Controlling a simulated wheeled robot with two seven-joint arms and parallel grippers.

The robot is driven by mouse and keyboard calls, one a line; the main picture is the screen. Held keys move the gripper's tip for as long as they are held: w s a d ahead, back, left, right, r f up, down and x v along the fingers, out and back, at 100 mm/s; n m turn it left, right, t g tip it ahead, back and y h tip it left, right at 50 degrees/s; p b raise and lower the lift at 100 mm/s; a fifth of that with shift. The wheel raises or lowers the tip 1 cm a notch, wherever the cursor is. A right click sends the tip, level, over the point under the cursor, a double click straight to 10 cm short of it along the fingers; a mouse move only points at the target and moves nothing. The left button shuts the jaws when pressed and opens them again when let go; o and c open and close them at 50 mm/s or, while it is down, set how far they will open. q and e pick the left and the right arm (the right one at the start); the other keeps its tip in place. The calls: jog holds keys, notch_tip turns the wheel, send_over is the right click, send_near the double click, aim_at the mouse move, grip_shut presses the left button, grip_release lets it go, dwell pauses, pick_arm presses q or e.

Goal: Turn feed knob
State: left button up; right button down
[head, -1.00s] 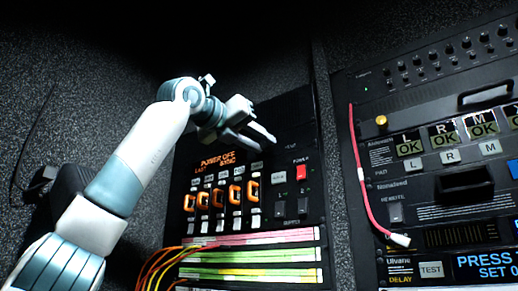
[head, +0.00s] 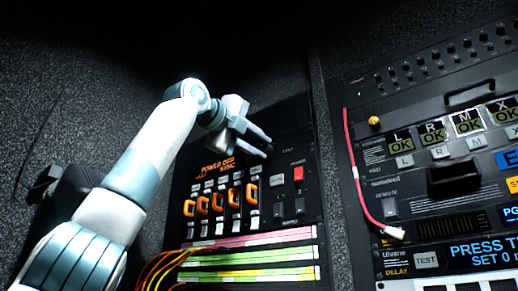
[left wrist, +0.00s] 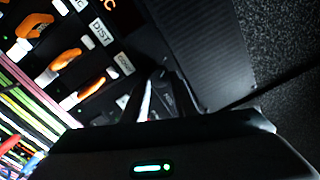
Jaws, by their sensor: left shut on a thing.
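My left gripper (head: 268,149) reaches in from the left to the upper part of the black rack panel (head: 290,115). Its two fingers are close together and shut on a small dark thing at the panel face, which I take to be the feed knob. The fingers hide most of it, and its turn angle cannot be read. In the left wrist view the fingers (left wrist: 160,95) meet the panel beside the row of orange-handled parts; the knob itself is not clear there. My right gripper is not in view.
Below the gripper are a row of orange loops (head: 219,202) and a red power switch (head: 298,174). Pink, green and yellow strips (head: 250,250) with cables lie lower. A red cable (head: 357,175) hangs on the right rack, which carries OK displays (head: 435,138).

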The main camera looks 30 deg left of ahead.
pick_arm(q)
jog(key=shift+n, duration=0.6)
jog(key=shift+r, duration=0.1)
jog(key=o, duration=1)
jog(key=shift+o, duration=0.2)
jog(key=shift+a, duration=0.1)
jog(key=shift+s+b, duration=0.15)
jog(key=shift+b, duration=0.15)
